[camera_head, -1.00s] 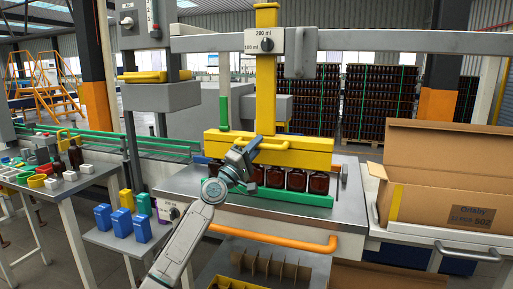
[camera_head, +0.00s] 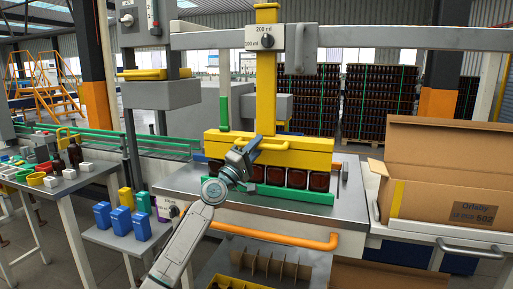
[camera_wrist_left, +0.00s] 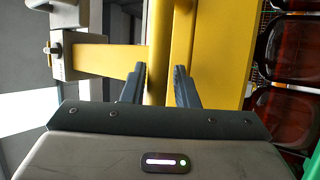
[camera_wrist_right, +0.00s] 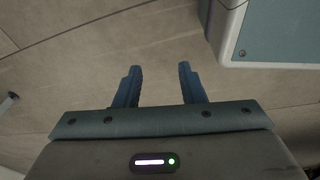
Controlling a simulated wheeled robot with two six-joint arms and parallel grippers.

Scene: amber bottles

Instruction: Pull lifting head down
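The yellow lifting head (camera_head: 310,153) hangs on a yellow column (camera_head: 265,80) just above a row of amber bottles (camera_head: 297,178). Its lower edge hides the bottle tops. A yellow handle (camera_head: 274,144) runs along its front. My left gripper (camera_head: 246,152) is at the left part of this handle. My right gripper (camera_wrist_right: 159,85) is open and empty above the floor, outside the head view.
A green rail (camera_head: 290,196) lies before the bottles. An orange bar (camera_head: 275,236) and a divided box (camera_head: 270,268) are in front. An open carton (camera_head: 445,165) stands right. A side table (camera_head: 68,184) and blue bins (camera_head: 121,221) are left. A pale-edged block (camera_wrist_right: 270,45) is near my right gripper.

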